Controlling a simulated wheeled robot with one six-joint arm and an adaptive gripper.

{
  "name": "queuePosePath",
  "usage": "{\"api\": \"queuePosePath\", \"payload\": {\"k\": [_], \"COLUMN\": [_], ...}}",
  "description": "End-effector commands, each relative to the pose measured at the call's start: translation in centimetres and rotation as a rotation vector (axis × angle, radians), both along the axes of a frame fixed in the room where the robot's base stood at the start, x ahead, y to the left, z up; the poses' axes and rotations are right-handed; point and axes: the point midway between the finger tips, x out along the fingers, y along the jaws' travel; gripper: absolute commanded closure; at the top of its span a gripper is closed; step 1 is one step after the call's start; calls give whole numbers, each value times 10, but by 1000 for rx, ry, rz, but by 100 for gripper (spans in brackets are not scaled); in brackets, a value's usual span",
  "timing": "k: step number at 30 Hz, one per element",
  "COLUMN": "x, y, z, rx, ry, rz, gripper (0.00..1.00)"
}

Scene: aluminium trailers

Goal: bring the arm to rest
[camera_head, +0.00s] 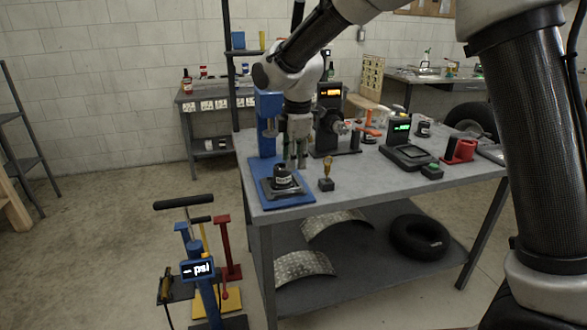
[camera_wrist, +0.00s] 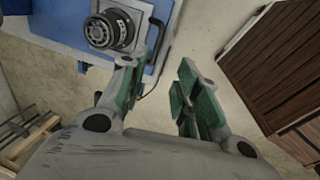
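My gripper (camera_head: 297,160) hangs pointing down over the front left corner of the workbench (camera_head: 345,200), in front of the blue press (camera_head: 264,145). In the wrist view my gripper (camera_wrist: 163,82) has its green-padded fingers apart with nothing between them. A dark round part (camera_head: 282,178) sits on the press's base plate, below and slightly left of the fingers. In the wrist view the dark round part (camera_wrist: 110,28) lies beyond the left finger, apart from it.
A small brown-handled tool (camera_head: 326,183) stands on a dark block right of the press. A dark machine with an orange display (camera_head: 330,105) and a scale (camera_head: 408,155) stand farther along. Blue, yellow and red floor pumps (camera_head: 200,270) stand left of the bench.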

Motion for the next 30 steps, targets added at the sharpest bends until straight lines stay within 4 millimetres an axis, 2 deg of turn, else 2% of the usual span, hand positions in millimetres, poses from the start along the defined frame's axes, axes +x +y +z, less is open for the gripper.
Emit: {"api": "queuePosePath", "payload": {"k": [11,15,17,19,21,26,30], "x": [-1,-3,-10,-28,-51,-90,-128], "y": [0,-2,-7,-20,-40,-104,-166], "z": [2,2,-5,-20,-20,3,27], "rx": [2,16,15,-4,-11,12,57], "ry": [2,15,40,86,116,141,143], "rz": [-11,-130,-222,-351,-496,-816,-1077], "gripper": [68,68,68,68,68,68,68]}}
